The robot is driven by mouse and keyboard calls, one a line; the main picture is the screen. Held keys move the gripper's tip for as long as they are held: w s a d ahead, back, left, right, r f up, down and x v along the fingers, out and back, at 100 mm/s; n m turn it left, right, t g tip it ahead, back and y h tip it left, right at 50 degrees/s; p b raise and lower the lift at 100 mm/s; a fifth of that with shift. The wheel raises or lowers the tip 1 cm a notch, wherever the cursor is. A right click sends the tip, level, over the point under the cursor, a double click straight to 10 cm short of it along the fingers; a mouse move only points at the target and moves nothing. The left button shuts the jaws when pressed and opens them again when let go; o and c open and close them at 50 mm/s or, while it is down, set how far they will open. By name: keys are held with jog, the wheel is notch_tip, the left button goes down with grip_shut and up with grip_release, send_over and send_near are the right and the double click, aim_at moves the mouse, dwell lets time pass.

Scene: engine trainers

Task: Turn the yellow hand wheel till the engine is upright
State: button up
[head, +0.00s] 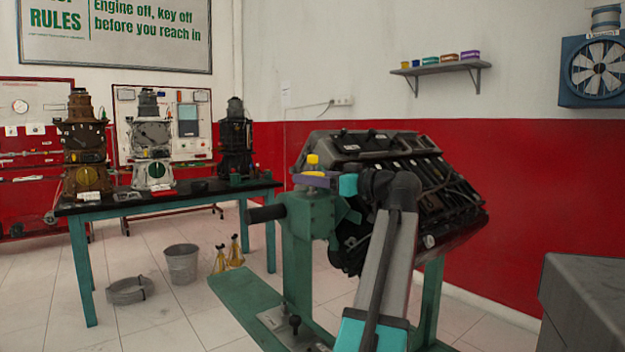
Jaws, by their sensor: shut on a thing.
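The black engine (400,190) hangs on a green engine stand (297,262). It is tilted, with its upper face sloping down to the right. A small yellow part (313,161) shows at the top of the stand's head, left of the engine; I take it for part of the yellow hand wheel. My gripper (311,180), with purple fingers, comes in from the right and is shut on this yellow part. The fingers hide its lower portion, so the full wheel shape does not show. My arm covers part of the engine's front.
A black-gripped handle (267,213) sticks out left from the stand's head. A workbench (165,203) with several engine models stands at the left back. A bucket (181,264) and yellow bottles (229,254) are on the floor. A grey cabinet (585,303) is at the lower right.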

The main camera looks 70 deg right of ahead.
dwell(0.4)
jog(key=o, duration=1)
jog(key=shift+w, duration=0.1)
jog(key=shift+o, duration=0.2)
jog(key=p+v, duration=0.3)
jog(key=v, duration=1.1)
